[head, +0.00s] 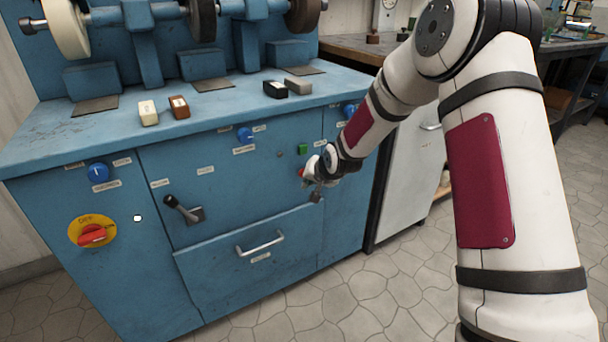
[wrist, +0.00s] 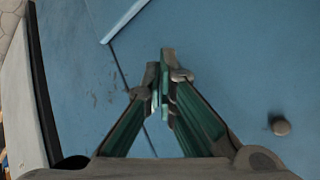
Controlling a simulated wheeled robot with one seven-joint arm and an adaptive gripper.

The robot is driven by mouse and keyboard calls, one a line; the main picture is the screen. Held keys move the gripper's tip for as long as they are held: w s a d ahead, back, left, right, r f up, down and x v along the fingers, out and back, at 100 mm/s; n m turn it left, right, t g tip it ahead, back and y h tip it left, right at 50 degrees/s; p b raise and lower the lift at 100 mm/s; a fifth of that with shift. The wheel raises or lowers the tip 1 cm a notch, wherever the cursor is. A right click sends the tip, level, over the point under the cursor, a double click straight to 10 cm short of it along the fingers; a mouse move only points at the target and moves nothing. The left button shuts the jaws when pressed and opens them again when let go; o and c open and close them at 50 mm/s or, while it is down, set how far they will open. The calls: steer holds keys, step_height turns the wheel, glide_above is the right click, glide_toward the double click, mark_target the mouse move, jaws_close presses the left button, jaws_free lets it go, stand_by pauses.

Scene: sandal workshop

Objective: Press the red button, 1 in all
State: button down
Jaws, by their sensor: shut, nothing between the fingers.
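A small red button (head: 301,172) shows on the front of the blue cabinet, just below a green button (head: 303,149). It is partly hidden by my wrist and gripper. My gripper (head: 316,197) is at the cabinet front, slightly below and to the right of the red button in the head view. In the wrist view my gripper (wrist: 162,85) has its fingertips together, with nothing held, in front of the blue panel. No red button shows in the wrist view. I cannot tell whether the fingertips touch the panel.
A drawer handle (head: 260,244), a black lever (head: 183,209) and a red rotary switch (head: 92,234) on a yellow plate stick out from the cabinet front. A grey round stud (wrist: 280,127) shows in the wrist view. A white cabinet (head: 408,190) stands right.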

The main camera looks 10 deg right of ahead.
steer(key=shift+s, duration=0.2)
steer(key=s, duration=0.1)
steer(key=s+d, duration=0.1)
steer(key=s, duration=0.2)
steer(key=shift+s+d, duration=0.3)
stand_by(0.8)
